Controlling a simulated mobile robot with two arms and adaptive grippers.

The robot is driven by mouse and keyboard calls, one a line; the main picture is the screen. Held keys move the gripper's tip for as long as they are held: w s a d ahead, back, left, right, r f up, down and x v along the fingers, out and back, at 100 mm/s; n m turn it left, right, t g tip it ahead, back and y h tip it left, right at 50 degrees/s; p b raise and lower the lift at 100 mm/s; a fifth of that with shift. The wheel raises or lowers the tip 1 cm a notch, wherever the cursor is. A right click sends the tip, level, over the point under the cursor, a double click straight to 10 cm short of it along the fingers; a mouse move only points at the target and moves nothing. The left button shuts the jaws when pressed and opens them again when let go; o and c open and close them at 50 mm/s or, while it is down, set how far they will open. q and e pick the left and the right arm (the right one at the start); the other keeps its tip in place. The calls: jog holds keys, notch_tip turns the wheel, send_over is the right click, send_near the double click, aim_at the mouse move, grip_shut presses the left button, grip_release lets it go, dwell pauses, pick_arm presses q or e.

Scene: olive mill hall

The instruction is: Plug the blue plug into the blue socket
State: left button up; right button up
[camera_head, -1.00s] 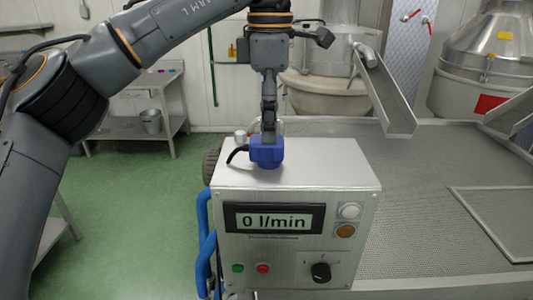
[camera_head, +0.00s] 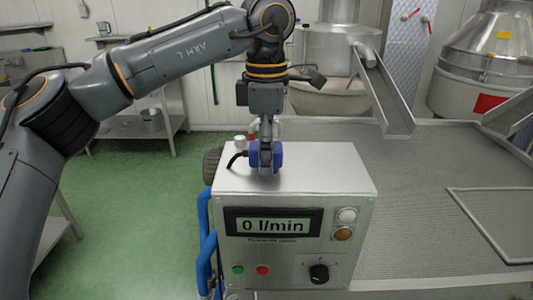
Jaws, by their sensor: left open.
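A blue plug (camera_head: 278,155) with a black cable stands on the top of the grey metal control box (camera_head: 330,168). My left gripper (camera_head: 266,158) points down at the plug, and a finger covers its middle, so blue shows on either side. The gripper is open. I cannot tell whether the fingers touch the plug. No separate blue socket can be made out, and whether the plug sits in one is hidden. My right gripper is not in view.
The box front has a display (camera_head: 273,221) reading 0 l/min, a black knob (camera_head: 319,273) and several buttons. A blue hose (camera_head: 204,235) runs down its left side. A perforated metal table (camera_head: 440,190) lies to the right. Green floor (camera_head: 140,215) is free at left.

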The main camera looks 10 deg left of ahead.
pick_arm(q)
jog(key=c, duration=1.2)
jog(key=shift+o, duration=0.2)
jog(key=shift+r+b, duration=0.45)
jog(key=shift+r, duration=0.05)
jog(key=r, duration=0.1)
jog(key=r+b, duration=0.1)
jog(key=r, duration=0.1)
jog(key=shift+s+a, duration=0.15)
jog(key=shift+s, duration=0.2)
jog(key=s+a+r+b, duration=0.1)
jog(key=s+a+r, duration=0.3)
jog(key=s+r, duration=0.5)
jog(key=s, duration=0.3)
jog(key=shift+s, duration=0.35)
